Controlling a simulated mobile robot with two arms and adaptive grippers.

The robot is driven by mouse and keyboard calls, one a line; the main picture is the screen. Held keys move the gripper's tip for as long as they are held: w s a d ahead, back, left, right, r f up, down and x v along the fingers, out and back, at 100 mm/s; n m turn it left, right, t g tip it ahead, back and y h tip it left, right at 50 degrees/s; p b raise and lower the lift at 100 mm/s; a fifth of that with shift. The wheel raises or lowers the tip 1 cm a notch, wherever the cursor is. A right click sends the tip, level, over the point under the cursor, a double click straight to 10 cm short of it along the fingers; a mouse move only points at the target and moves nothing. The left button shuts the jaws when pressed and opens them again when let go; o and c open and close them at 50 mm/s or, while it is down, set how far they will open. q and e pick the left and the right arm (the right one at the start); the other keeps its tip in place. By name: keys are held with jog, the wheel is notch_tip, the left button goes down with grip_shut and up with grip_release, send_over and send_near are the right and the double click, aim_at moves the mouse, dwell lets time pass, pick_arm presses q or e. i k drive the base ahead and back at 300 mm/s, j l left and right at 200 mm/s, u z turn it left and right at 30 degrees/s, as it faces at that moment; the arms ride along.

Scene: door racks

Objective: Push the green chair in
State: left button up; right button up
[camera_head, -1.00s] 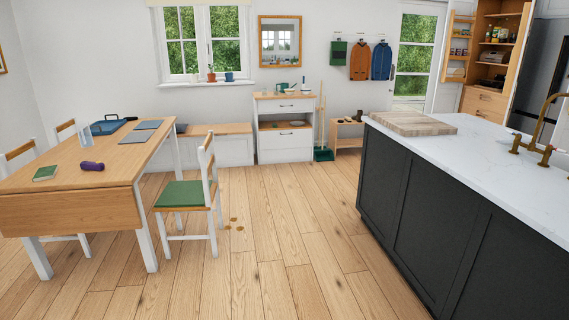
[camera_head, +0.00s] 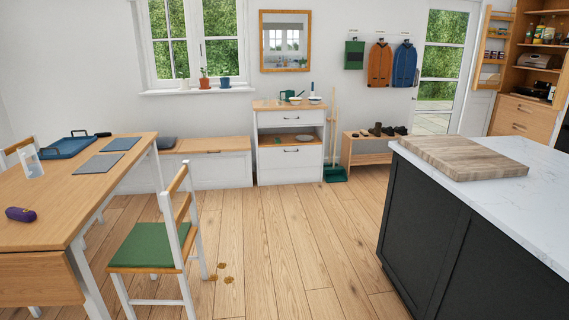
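The green chair (camera_head: 145,246) has a green seat, a white frame and wooden back slats. It stands on the floor at the right side of the wooden table (camera_head: 110,170), with its backrest on the side away from the table. The seat stands out from the table's edge, and a strip of floor shows between them. Its lower legs are partly cut off by the bottom of the view. Neither of my grippers is in view.
Brown spots (camera_head: 222,274) lie on the floor right of the chair. A dark island (camera_head: 450,235) with a white top stands at the right. Open wooden floor (camera_head: 290,240) lies between. A bench (camera_head: 205,165) and a white drawer unit (camera_head: 290,160) line the back wall.

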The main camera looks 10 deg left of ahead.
aim_at(153, 248)
jog(key=i, duration=1.9)
